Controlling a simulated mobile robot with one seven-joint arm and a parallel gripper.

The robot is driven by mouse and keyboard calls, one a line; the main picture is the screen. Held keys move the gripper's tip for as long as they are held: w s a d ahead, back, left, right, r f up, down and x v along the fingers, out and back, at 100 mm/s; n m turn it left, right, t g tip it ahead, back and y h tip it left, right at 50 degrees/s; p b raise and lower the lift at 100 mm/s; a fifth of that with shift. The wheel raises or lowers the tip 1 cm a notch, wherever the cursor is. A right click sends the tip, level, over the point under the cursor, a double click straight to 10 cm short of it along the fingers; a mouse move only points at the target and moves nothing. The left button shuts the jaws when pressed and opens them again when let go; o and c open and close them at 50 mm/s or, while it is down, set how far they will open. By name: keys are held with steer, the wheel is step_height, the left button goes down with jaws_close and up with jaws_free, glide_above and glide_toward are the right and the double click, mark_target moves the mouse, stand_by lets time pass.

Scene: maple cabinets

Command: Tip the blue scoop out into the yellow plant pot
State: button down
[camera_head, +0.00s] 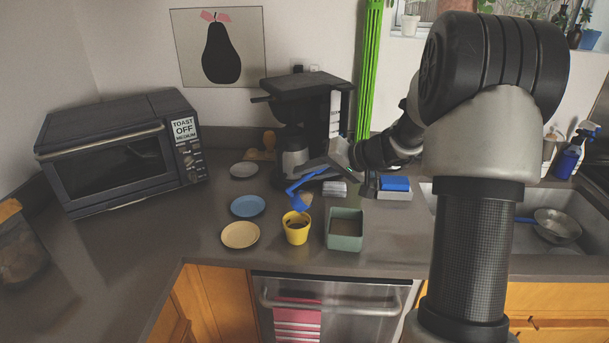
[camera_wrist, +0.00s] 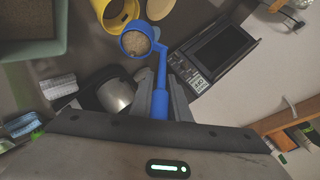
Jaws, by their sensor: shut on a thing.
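The blue scoop (camera_head: 299,199) is in my gripper (camera_head: 312,171), which is shut on its handle. The wrist view shows the scoop (camera_wrist: 161,72) between the fingers of my gripper (camera_wrist: 160,98), its bowl holding tan grainy stuff. The yellow plant pot (camera_head: 297,235) stands upright on the counter with a dark inside. In the head view the scoop's bowl is just above and behind the pot's rim. In the wrist view the bowl lies at the edge of the pot (camera_wrist: 106,12), overlapping its rim in the picture. I cannot tell the exact height between them.
A green square planter (camera_head: 344,243) stands right of the pot. Yellow (camera_head: 240,235), blue (camera_head: 248,206) and grey (camera_head: 244,170) plates lie to the left. A coffee maker (camera_head: 302,90) stands behind, a toaster oven (camera_head: 115,155) at far left. The sink (camera_head: 500,225) is at right.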

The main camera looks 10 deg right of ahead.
steer(key=shift+s+d+f+m+t+y+b, duration=0.2)
steer(key=shift+d+f+t+y+b, duration=0.2)
steer(key=shift+d+y+b, duration=0.35)
steer(key=shift+s+d+f+m+t+y+b, duration=0.25)
steer(key=shift+d+t+y+b, duration=0.25)
steer(key=shift+b, duration=0.45)
steer(key=shift+d+f+y+b, duration=0.15)
steer(key=shift+y+b, duration=0.1)
steer(key=shift+b, duration=0.25)
steer(key=shift+w+a+r+n+g+h+p, duration=0.2)
steer(key=shift+a+r+g+h+p, duration=0.2)
steer(key=shift+a+h+p, duration=0.15)
steer(key=shift+w+a+r+n+g+h+p, duration=0.15)
steer(key=shift+a+r+g+h+p, duration=0.25)
steer(key=shift+a+h, duration=0.25)
steer(key=shift+w+a+r+n+g+h+p, duration=0.2)
steer(key=shift+a+h+p, duration=0.3)
steer(key=shift+p, duration=0.3)
steer(key=shift+w+a+r+n+g+h+p, duration=0.1)
steer(key=shift+a+n+g+h+p, duration=0.1)
steer(key=shift+a+h+p, duration=0.45)
steer(key=shift+p, duration=0.5)
